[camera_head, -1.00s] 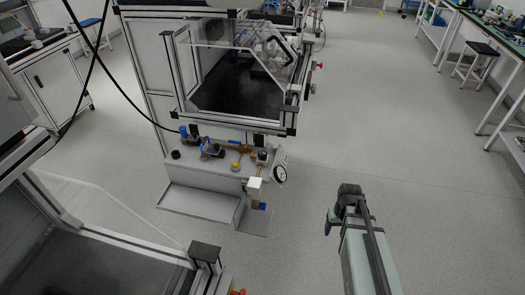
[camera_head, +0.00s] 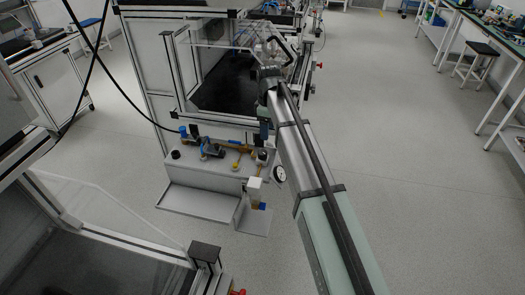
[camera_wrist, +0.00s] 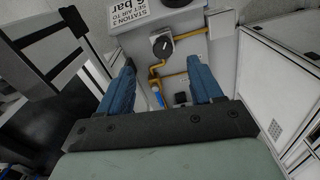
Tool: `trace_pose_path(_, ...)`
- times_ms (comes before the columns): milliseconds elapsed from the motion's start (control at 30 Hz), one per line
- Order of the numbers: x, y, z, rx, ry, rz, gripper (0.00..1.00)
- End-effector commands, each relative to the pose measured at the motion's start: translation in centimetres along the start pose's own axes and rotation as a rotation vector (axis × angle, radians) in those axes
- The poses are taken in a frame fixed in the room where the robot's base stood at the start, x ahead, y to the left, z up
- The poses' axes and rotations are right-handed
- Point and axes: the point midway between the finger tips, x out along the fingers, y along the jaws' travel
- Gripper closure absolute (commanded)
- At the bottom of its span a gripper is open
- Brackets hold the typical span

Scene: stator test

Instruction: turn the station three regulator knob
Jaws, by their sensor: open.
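The wrist view shows a round black knob (camera_wrist: 161,46) with a pale mark on a grey panel, beside a white label (camera_wrist: 142,10) reading "STATION 3 SET AIR TO ... bar". My gripper (camera_wrist: 163,63) is open, with its two blue fingers apart and nothing between them but the panel beyond. The knob lies ahead of the fingertips, between their lines, and looks untouched. In the head view my gripper (camera_head: 264,128) hangs over the right end of the fittings panel (camera_head: 210,172). I cannot tell the knob apart there.
Brass pipes (camera_wrist: 180,73) and a blue-handled part (camera_wrist: 158,97) lie around the knob. In the head view a pressure gauge (camera_head: 279,174) and a white block (camera_head: 254,184) stand at the panel's right end. A framed clear enclosure (camera_head: 220,75) rises behind. Floor to the right is open.

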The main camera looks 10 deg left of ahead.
Motion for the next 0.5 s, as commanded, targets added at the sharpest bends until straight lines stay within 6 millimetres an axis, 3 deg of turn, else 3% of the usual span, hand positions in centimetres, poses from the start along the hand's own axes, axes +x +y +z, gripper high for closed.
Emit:
trace_pose_path(100, -1.6, 0.0, -1.7, -0.057, 0.0, 0.0, 0.35)
trace_pose_path(200, -1.8, -0.1, -2.1, -0.076, -0.001, -0.001, 0.35)
trace_pose_path(367, -0.3, -0.2, -2.0, -0.077, -0.001, -0.002, 0.35)
trace_pose_path(500, 1.9, -0.3, -2.0, -0.076, -0.002, -0.003, 0.35)
